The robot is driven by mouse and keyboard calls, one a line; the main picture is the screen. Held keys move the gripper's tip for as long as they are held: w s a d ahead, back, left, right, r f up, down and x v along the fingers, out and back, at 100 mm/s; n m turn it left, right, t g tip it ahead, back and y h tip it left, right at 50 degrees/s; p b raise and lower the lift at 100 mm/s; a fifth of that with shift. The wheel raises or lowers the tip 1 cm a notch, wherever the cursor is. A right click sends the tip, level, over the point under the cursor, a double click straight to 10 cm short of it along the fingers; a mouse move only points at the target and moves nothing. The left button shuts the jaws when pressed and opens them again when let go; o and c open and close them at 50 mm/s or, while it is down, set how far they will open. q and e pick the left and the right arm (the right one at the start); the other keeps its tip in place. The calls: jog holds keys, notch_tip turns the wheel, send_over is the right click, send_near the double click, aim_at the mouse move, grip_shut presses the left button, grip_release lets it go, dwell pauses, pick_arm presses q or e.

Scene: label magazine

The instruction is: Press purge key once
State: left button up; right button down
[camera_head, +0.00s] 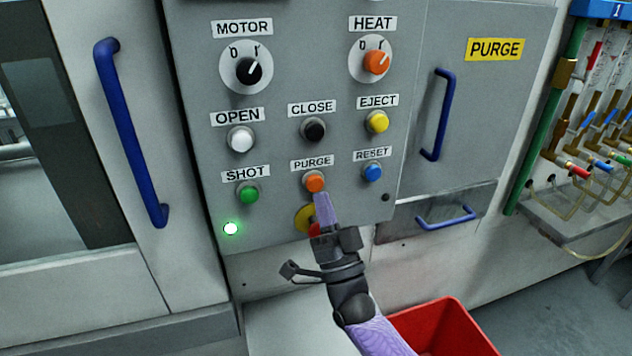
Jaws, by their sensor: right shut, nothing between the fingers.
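The purge key is an orange round button (315,182) under the PURGE label (312,164) on the grey control panel (285,155). My right gripper (321,196) is shut and empty, and its fingertips are just below the orange button, overlapping its lower edge in the picture. I cannot tell whether they touch it. A yellow and red part (304,220), partly hidden behind the gripper, sits below the button. My left gripper is out of view.
A green SHOT button (248,192) and a blue RESET button (373,172) flank the purge key. A green lamp (230,228) is lit at lower left. Blue handles (130,130) stick out at left and right (440,115). A red bin (440,328) stands on the floor below.

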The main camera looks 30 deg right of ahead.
jog(key=s+p, duration=0.1)
jog(key=s, duration=0.1)
jog(key=s+a+p, duration=0.1)
jog(key=s, duration=0.1)
dwell(0.7)
